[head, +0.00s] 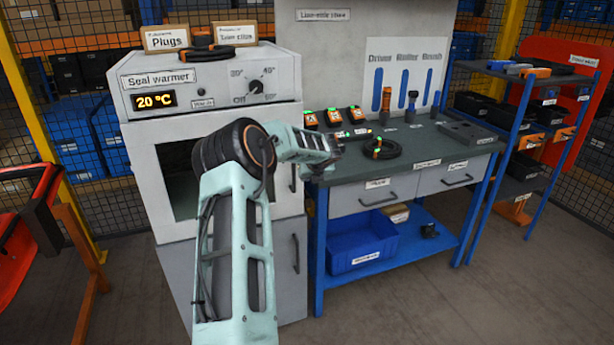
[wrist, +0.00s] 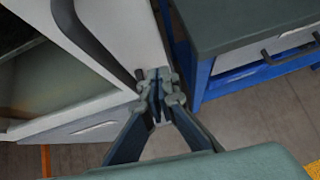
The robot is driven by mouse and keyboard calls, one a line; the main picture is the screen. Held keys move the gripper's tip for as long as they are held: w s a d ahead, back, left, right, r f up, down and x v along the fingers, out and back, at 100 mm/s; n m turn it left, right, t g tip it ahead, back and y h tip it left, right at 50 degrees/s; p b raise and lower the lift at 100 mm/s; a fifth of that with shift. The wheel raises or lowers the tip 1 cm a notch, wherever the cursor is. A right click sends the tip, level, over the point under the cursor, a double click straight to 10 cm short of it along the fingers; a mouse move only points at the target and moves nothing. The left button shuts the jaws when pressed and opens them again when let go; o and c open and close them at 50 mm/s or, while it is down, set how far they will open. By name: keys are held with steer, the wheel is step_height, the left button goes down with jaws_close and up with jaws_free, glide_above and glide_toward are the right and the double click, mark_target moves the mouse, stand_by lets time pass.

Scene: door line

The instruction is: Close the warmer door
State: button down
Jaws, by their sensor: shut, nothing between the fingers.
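The seal warmer (head: 143,106) stands at the left with a white front door (head: 138,160) that has a dark window. The arm hides much of the door's middle. The door's dark vertical handle (head: 293,178) is on its right side. In the wrist view the handle (wrist: 92,38) runs down the door (wrist: 122,40) at upper left. My gripper (head: 337,147) is shut and empty, to the right of the warmer. In the wrist view its fingertips (wrist: 160,92) are close to the handle's lower end; contact is unclear. I cannot tell whether the door has a gap.
A workbench (head: 440,145) with drawers stands just right of the warmer, bearing a coiled cable (head: 383,149) and small devices. A blue bin (head: 361,246) sits on its lower shelf. A red-topped stand (head: 25,240) is at the left. Floor is clear in front of the bench.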

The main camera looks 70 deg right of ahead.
steer(key=v, duration=0.9)
steer(key=shift+s+r, duration=0.3)
steer(key=shift+s, duration=0.2)
